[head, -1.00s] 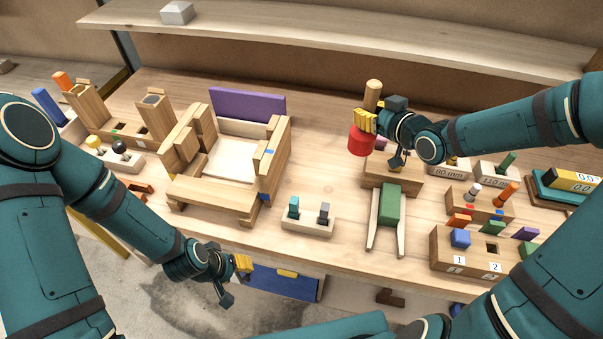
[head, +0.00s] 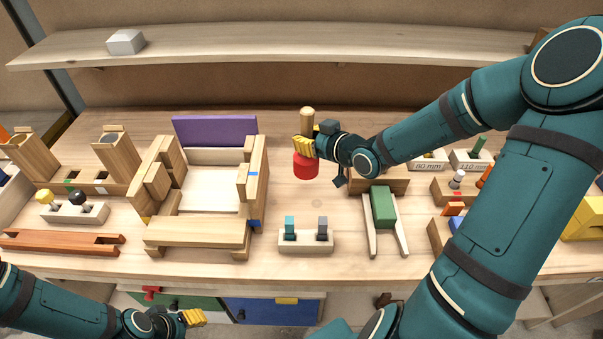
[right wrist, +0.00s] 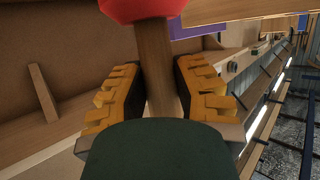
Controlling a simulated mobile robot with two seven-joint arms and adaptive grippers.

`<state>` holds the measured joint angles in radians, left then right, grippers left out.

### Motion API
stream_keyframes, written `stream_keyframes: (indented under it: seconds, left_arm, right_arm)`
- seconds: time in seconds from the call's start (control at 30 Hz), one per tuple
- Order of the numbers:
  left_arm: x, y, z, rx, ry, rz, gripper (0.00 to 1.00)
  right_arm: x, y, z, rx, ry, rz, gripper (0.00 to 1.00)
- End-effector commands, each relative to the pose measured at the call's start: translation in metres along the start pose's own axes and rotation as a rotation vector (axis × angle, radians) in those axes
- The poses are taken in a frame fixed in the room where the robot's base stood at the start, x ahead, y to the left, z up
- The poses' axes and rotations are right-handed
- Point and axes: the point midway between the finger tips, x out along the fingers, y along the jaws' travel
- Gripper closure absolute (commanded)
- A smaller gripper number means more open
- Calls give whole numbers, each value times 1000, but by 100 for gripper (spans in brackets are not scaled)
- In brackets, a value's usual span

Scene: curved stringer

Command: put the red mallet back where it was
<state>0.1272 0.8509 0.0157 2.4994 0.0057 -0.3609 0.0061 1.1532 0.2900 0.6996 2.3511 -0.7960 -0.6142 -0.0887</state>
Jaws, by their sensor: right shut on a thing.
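The red mallet (head: 306,166) hangs upright, red head down and pale wooden handle up, in the head view. My right gripper (head: 304,146) is shut on its handle, just above the head. In the right wrist view the handle (right wrist: 158,65) runs between the yellow finger pads (right wrist: 160,95), with the red head (right wrist: 140,8) at the top edge. The mallet appears above the bench, between the wooden frame and a low wooden block; I cannot tell its exact height. My left gripper (head: 192,318) is low at the front, its opening unclear.
The wooden frame (head: 197,232) with a purple board (head: 215,130) stands left of the mallet. A small block with two pegs (head: 306,241) is in front. The low wooden block (head: 397,181) and green piece (head: 383,207) are right. A shelf (head: 280,45) spans the back.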

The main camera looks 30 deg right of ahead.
Motion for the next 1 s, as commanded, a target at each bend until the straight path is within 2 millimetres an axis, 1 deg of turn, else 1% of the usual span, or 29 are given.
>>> stream_keyframes:
  seconds: [0.03, 0.1, 0.33, 0.5, 0.57, 0.63, 0.83, 0.97, 1.0]
  left_arm:
    - [7, -2, 2, 1, -4, 0, 53]
    - [10, -4, 4, 2, -8, 1, 53]
    - [14, -5, 6, 4, -13, 1, 53]
    - [22, -8, 9, 5, -19, 2, 53]
    - [23, -9, 10, 6, -21, 2, 53]
    - [24, -9, 11, 6, -22, 2, 53]
    - [23, -9, 11, 6, -22, 2, 53]
    - [26, -10, 11, 7, -23, 2, 53]
    - [25, -10, 11, 7, -23, 2, 53]
  right_arm:
    - [5, 0, 13, 3, 0, -2, 100]
    - [8, 0, 22, 3, 1, -1, 100]
    - [13, 0, 36, 0, 2, -1, 100]
    - [21, 0, 58, 4, 0, -1, 100]
    - [24, 0, 64, 2, 1, -1, 100]
    - [24, 1, 66, 0, 2, 0, 100]
    - [24, 1, 65, -2, 2, 0, 100]
    - [25, 1, 69, -1, 2, 0, 100]
    - [25, 1, 69, -1, 0, 0, 64]
